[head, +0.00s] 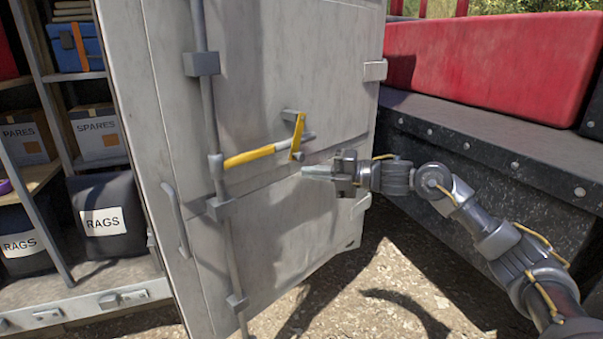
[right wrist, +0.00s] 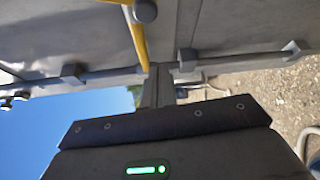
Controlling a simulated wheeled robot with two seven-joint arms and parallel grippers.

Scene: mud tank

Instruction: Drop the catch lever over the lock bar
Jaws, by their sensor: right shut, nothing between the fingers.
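The catch lever (head: 299,132) is a short yellow piece below a grey bracket on the grey door. It hangs down, slightly tilted, and appears to cross in front of the lock bar (head: 250,156) near its grey right end. The lock bar is a yellow-sleeved handle reaching right from the upright rod. My right gripper (head: 305,171) is shut and empty, just below and right of the catch lever's lower end, apart from it. In the right wrist view the shut fingers (right wrist: 158,85) are near a yellow bar (right wrist: 138,38); contact there cannot be told. My left gripper is not in view.
The door (head: 270,220) stands open, with a long upright rod (head: 208,110) and a grab handle (head: 176,220). Shelves with boxes and rag bags (head: 110,215) lie to the left. A dark ledge (head: 480,140) with a red block (head: 490,65) is at the right.

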